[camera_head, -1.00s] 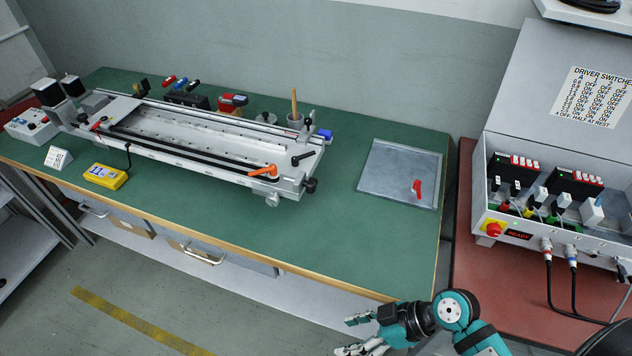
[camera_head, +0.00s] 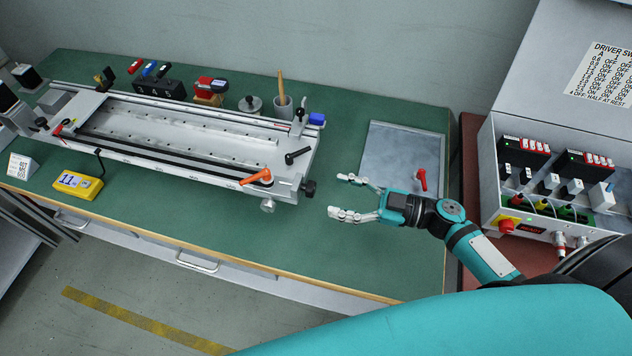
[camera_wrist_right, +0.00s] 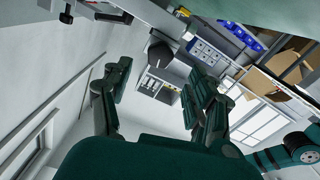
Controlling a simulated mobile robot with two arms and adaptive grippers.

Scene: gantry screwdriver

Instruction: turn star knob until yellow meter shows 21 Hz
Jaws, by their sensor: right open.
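The yellow meter (camera_head: 78,184) lies on the bench at the left, its display reading about 11; smaller characters are too small to read. At the right end of the long grey gantry rail unit (camera_head: 232,170) are a dark knob (camera_head: 308,188) and a silver knob (camera_head: 267,205) under the front corner. I cannot tell which is the star knob. My right gripper (camera_head: 338,195) is open and empty, fingers pointing left, a short gap right of the dark knob. In the right wrist view its fingers (camera_wrist_right: 160,95) are spread apart. My left gripper is out of view.
An orange lever (camera_head: 257,177) and a black lever (camera_head: 298,156) sit on the rail's right end. The driver box (camera_head: 541,215) stands at the right. The green bench front is clear.

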